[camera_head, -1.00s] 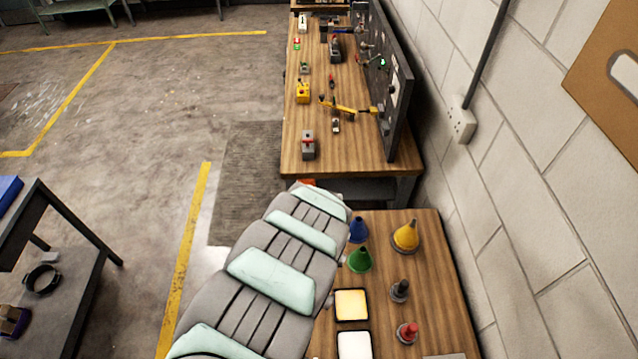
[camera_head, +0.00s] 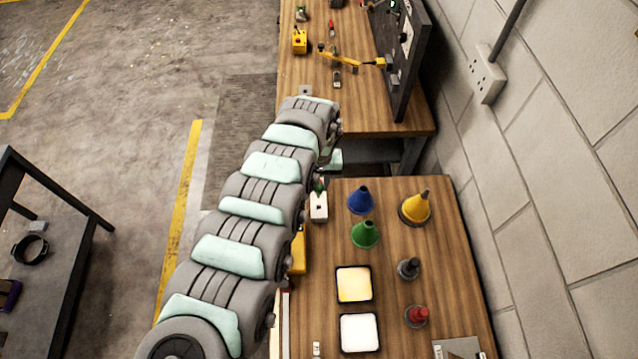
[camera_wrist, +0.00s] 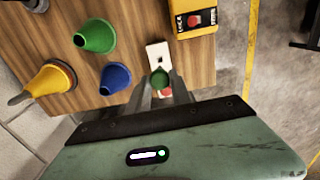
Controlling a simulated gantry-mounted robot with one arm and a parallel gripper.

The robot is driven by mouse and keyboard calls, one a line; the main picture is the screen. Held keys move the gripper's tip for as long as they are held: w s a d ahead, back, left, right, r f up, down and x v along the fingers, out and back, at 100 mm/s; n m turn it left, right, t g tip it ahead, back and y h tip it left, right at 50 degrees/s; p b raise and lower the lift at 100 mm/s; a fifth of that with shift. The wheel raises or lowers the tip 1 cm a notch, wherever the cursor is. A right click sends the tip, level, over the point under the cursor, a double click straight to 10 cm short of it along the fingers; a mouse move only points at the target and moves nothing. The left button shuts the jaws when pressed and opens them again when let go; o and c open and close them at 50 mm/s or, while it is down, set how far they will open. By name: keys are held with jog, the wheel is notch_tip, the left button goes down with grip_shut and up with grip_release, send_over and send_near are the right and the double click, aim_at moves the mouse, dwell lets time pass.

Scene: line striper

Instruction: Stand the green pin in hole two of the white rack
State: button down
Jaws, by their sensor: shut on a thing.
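The white rack (camera_head: 319,210) stands near the left edge of the near wooden table, and it shows in the wrist view (camera_wrist: 157,48) with a dark hole in its top. My gripper (camera_wrist: 161,84) is shut on the green pin (camera_wrist: 159,77), whose rounded green top shows between the fingers. The pin is over or close to the rack; its lower end is hidden, so I cannot tell whether it is in a hole. A small red piece (camera_wrist: 166,92) shows just behind the pin, partly covered by the fingers. In the head view the green pin (camera_head: 319,186) appears at the rack's far end.
A yellow box (camera_wrist: 194,18) with a red switch stands beside the rack. Blue (camera_head: 361,200), green (camera_head: 365,234) and yellow (camera_head: 415,207) funnels stand to the right. Cream (camera_head: 354,284) and white (camera_head: 359,332) square trays lie nearer. A second workbench (camera_head: 350,90) stands beyond a gap.

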aim_at(319, 197)
jog(key=shift+f+b, duration=2)
jog(key=shift+f, duration=0.65)
jog(key=shift+f+b, duration=0.65)
jog(key=shift+f, duration=1.35)
jog(key=c, duration=1.1)
grip_release()
jog(key=shift+o, duration=0.5)
jog(key=shift+o, duration=1.3)
jog(key=shift+r, duration=0.1)
jog(key=shift+r+p, duration=3.25)
jog(key=shift+r, duration=0.2)
